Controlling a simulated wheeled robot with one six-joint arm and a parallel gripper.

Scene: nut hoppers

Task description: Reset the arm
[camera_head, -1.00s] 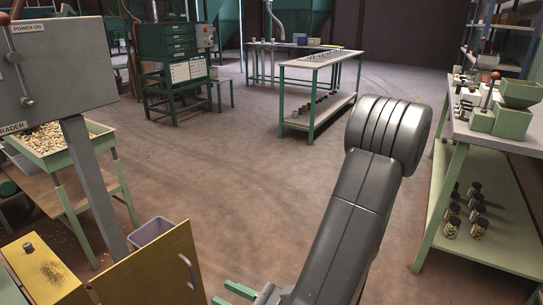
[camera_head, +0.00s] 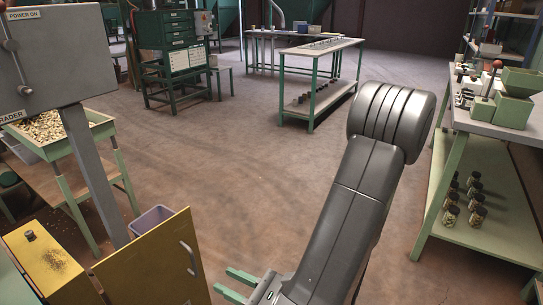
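My arm rises from the bottom edge, with its thick dark elbow raised in the right middle of the view. My gripper (camera_head: 235,285) is low in the picture at the bottom edge. Its two green fingers point left, with a gap between them, and nothing shows in the gap. The fingers are just right of the open yellow cabinet door (camera_head: 150,262); I cannot tell whether they touch it. The rest of my wrist is partly cut off by the bottom edge.
A yellow cabinet (camera_head: 45,262) and a grey control box (camera_head: 55,60) on a post stand at left, near a tray of nuts (camera_head: 45,128) and a lilac bin (camera_head: 152,222). A green bench (camera_head: 480,190) with jars stands at right. The middle floor is clear.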

